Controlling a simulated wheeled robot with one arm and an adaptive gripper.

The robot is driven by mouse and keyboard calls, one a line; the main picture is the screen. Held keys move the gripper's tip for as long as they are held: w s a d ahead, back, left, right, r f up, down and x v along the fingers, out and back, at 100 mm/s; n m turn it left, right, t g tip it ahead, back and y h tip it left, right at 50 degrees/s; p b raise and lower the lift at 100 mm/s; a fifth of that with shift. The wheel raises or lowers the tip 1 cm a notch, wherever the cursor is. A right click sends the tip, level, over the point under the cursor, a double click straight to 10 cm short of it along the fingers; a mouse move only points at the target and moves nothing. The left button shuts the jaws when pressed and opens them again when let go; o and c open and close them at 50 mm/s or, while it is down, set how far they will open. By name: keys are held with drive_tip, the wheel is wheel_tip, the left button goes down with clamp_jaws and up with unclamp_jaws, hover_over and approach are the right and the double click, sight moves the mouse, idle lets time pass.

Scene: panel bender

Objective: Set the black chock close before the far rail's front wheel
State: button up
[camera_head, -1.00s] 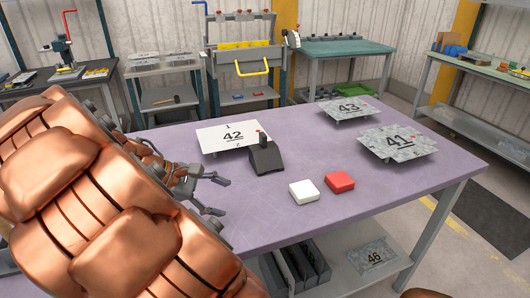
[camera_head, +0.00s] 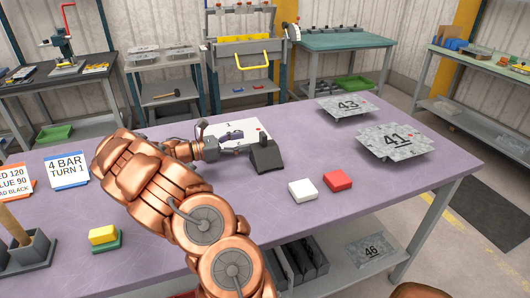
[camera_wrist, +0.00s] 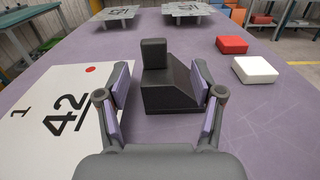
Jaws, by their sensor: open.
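The black chock (camera_head: 266,156), a wedge with an upright block at its back, stands on the purple table (camera_head: 330,210) beside the white plate marked 42. In the wrist view the chock (camera_wrist: 168,88) lies between the two fingers of my gripper (camera_wrist: 162,100). My gripper is open, with a finger on each side and small gaps between fingers and chock. In the head view my gripper (camera_head: 238,143) reaches in from the left over the white plate. I can make out no rail or wheel in either view.
The white plate 42 (camera_wrist: 48,122) lies left of the chock. A white block (camera_head: 303,191) and a red block (camera_head: 338,180) stand front right of it. Grey plates 43 (camera_head: 347,107) and 41 (camera_head: 394,142) lie farther right. A yellow block (camera_head: 103,234) is front left.

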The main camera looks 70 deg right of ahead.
sight(260, 137)
drive_tip(key=shift+d+f, duration=0.1)
drive_tip(key=shift+d, duration=0.15)
drive_tip(key=shift+p+x, duration=0.3)
drive_tip(key=shift+x, duration=0.9)
drive_tip(key=shift+p+x, duration=0.9)
drive_tip(key=shift+x, duration=1.75)
drive_tip(key=shift+w+d+f, duration=0.1)
drive_tip(key=shift+w+d, duration=0.1)
clamp_jaws()
